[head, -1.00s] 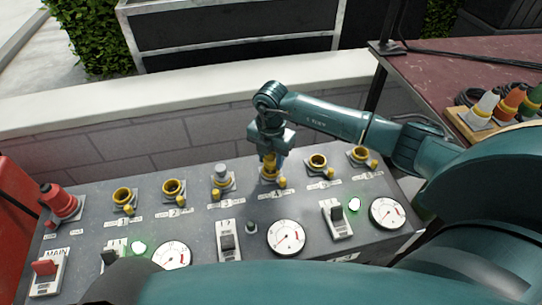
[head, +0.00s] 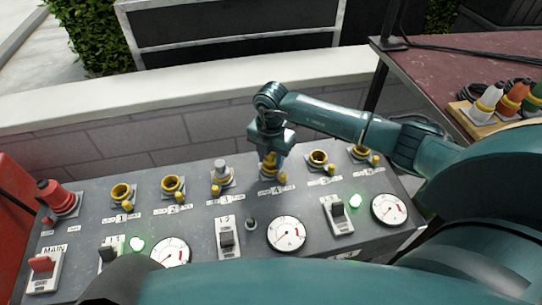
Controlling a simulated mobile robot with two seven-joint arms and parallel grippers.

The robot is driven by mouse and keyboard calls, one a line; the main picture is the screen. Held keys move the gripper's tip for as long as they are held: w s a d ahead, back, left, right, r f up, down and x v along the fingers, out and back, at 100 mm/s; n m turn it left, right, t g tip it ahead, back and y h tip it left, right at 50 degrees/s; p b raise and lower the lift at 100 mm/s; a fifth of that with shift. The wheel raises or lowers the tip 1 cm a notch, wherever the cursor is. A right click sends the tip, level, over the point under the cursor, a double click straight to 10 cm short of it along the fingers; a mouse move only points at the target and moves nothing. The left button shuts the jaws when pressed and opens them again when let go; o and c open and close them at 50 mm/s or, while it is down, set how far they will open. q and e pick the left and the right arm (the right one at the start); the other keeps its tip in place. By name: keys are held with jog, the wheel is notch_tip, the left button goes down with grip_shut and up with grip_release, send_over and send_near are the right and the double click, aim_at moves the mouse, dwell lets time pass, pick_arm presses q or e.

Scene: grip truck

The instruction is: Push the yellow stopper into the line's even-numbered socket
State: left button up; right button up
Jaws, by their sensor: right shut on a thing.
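The yellow stopper (head: 269,162) is in my right gripper (head: 270,153), at the socket labelled 4 (head: 265,177) on the grey panel. The gripper's fingers point down and are shut on the stopper. The fingers and stopper cover the socket's opening, so how deep the stopper sits cannot be told. Sockets 1 (head: 122,193), 2 (head: 173,187) and 5 (head: 318,159) have yellow rims and look open. Socket 3 (head: 222,176) has a grey plug in it. My left gripper is not in view.
A red plug (head: 52,195) stands at the panel's left end. Switches, including a red MAIN one (head: 42,265), and round gauges (head: 286,233) line the panel's front. A red table (head: 450,62) at right holds a wooden rack (head: 463,116) with white, orange and green plugs.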

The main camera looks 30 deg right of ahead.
jog(key=shift+f, duration=0.15)
jog(key=o, duration=1.1)
jog(key=shift+s+f, duration=0.1)
jog(key=shift+d, duration=0.1)
jog(key=o, duration=0.3)
jog(key=shift+r, duration=0.25)
jog(key=shift+r+p, duration=2.15)
jog(key=shift+r, duration=0.25)
